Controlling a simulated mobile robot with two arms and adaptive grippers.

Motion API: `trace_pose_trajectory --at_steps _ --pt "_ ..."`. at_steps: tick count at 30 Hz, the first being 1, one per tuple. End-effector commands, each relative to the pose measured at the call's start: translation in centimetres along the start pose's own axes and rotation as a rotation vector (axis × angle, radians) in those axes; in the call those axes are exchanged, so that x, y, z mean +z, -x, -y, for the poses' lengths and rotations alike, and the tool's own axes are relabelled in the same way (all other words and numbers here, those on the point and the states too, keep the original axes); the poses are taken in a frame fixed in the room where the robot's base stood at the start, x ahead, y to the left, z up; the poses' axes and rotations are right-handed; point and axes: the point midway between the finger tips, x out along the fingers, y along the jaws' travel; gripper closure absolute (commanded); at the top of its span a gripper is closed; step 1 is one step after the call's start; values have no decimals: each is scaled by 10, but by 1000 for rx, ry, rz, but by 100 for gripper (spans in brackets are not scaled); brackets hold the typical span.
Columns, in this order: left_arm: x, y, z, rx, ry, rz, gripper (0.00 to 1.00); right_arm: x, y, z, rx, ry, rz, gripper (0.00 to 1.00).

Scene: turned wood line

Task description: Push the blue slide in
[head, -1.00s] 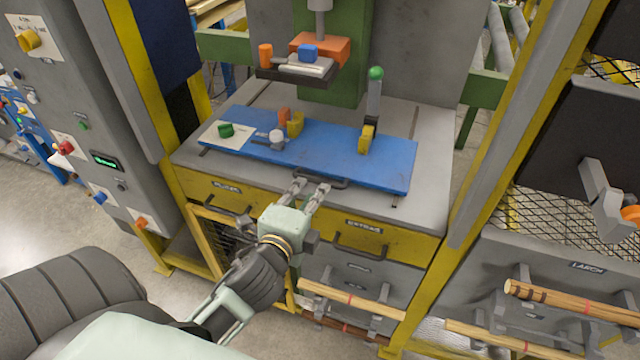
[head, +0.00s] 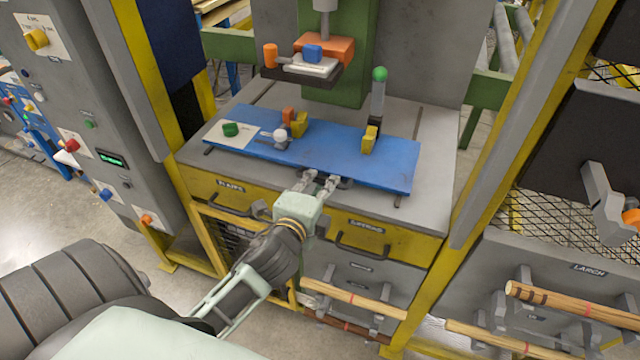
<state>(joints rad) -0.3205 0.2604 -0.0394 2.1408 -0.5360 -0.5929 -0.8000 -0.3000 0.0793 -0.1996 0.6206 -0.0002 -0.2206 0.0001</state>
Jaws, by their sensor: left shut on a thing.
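The blue slide (head: 335,152) is a flat blue plate lying on the grey bench top, with a dark handle (head: 345,183) on its front edge. My left gripper (head: 322,178) reaches in from the front and is shut on this handle. The fingers hide part of the handle. On the slide are a white patch with a green piece (head: 231,129), a grey clamp with a white ball (head: 280,135), orange and yellow blocks (head: 299,124) and a yellow block (head: 370,140) by a green-knobbed lever (head: 379,75). My right gripper is not in view.
A green press column (head: 345,60) stands behind the slide, with a dark shelf (head: 325,78) above the bench carrying orange and blue pieces. Yellow drawers (head: 385,239) are below the bench. Yellow posts flank both sides. Wooden rods (head: 355,298) lie low in front.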

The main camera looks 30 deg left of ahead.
Motion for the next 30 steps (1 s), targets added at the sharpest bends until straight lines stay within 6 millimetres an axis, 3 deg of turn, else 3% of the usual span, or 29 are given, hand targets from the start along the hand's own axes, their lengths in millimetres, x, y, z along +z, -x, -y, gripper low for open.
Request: trace_pose_trajectory --at_steps 10,19,29,30 --pt "0 -1 -1 3 0 1 100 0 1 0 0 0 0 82" --pt "0 -38 9 1 0 0 100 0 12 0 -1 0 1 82" --pt "1 -42 9 -1 0 1 100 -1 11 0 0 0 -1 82" --pt "1 -42 9 -1 0 1 87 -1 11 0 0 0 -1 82"
